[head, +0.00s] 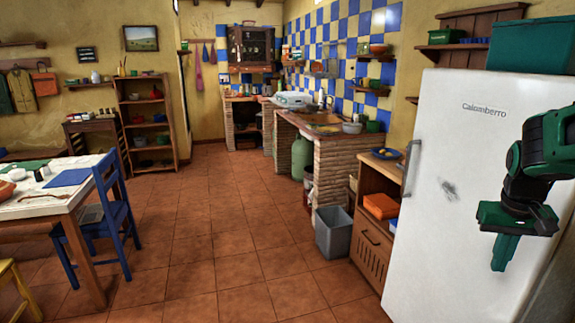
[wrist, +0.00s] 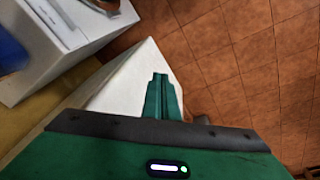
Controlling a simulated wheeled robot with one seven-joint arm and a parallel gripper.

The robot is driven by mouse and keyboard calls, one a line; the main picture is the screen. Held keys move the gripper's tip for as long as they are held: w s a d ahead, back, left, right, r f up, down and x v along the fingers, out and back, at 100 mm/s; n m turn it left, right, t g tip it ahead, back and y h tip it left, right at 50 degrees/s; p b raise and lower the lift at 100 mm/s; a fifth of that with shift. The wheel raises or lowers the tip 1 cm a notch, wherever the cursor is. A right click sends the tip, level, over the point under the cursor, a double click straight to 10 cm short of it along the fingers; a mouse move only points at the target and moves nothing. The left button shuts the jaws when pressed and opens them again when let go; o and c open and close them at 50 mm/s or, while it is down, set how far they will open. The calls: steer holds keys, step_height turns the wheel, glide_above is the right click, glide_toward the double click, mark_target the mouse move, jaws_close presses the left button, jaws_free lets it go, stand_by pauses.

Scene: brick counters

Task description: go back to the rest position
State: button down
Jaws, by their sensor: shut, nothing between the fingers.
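My gripper (head: 504,252) hangs at the right of the head view, pointing down, in front of the white fridge (head: 470,150). Its green fingers are together with nothing between them. In the wrist view my gripper (wrist: 162,82) shows as two green fingers side by side, closed. Beyond the fingers is a white surface, with the tiled floor (wrist: 235,60) to the right. I cannot tell the exact gap between my gripper and the fridge.
A wooden cabinet (head: 370,245) with an orange box (head: 381,205) stands left of the fridge, beside a grey bin (head: 334,232). A table (head: 40,205) and blue chair (head: 108,225) are at the left. The tiled floor between is clear. A green box (head: 532,45) sits on the fridge.

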steer(key=s+a+f+m+y, duration=0.1)
steer(key=s+a, duration=0.2)
steer(key=s, duration=0.7)
steer(key=s+a+f+m+g+y, duration=0.1)
steer(key=s+a, duration=0.3)
steer(key=s, duration=0.6)
steer(key=shift+s, duration=0.4)
